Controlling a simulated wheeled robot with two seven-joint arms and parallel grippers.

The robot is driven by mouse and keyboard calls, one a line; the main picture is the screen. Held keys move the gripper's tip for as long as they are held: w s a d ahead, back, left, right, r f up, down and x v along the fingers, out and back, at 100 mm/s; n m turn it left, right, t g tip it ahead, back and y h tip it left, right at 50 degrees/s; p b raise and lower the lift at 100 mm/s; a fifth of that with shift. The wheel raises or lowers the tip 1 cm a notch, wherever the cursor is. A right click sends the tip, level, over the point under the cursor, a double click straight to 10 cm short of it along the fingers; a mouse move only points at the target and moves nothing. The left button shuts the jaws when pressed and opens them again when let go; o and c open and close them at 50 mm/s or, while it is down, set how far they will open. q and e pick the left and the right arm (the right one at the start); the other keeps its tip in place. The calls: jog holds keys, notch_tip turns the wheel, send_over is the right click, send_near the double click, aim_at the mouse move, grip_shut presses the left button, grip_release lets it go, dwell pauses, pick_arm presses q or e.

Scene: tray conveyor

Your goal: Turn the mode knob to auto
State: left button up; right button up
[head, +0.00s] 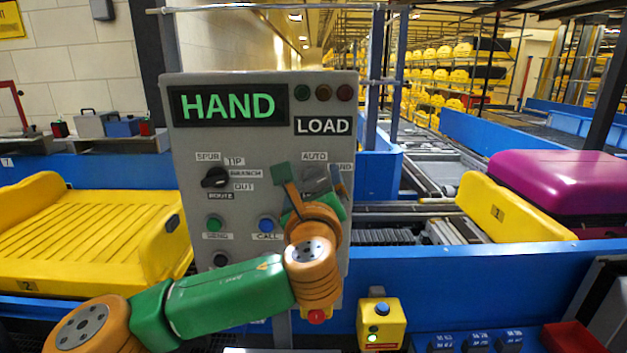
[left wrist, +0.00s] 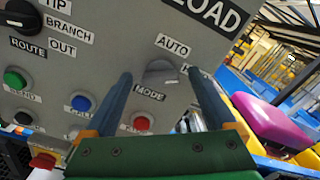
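The grey control panel (head: 262,135) shows a lit green HAND display (head: 228,104). The mode knob (left wrist: 160,72) is grey in the left wrist view, between the AUTO label (left wrist: 172,45) and the MODE label (left wrist: 150,92). In the head view the knob is largely hidden by my left gripper (head: 311,178). My left gripper is in front of the panel, its two blue-grey fingers spread on either side of the knob, with visible gaps in the left wrist view. I cannot tell clearly where the knob points. My right gripper is out of view.
A black route knob (head: 215,178), a green button (head: 215,223) and a blue button (head: 267,223) are on the panel's left part. A yellow tray (head: 85,240) lies at left. A magenta suitcase (head: 560,180) lies at right. A yellow button box (head: 380,322) stands below.

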pick_arm(q)
jog(key=c, duration=1.3)
jog(key=shift+f+n+b, duration=0.25)
jog(key=shift+n+b, duration=0.85)
jog(key=shift+c, duration=0.2)
jog(key=n+b, duration=0.2)
jog(key=n, duration=0.1)
jog(key=shift+n, duration=0.3)
jog(key=n+b, duration=0.2)
jog(key=n, duration=0.1)
jog(key=shift+n+b, duration=0.6)
jog(key=shift+n, duration=0.9)
jog(key=shift+r, duration=0.1)
jog(key=o, duration=1.4)
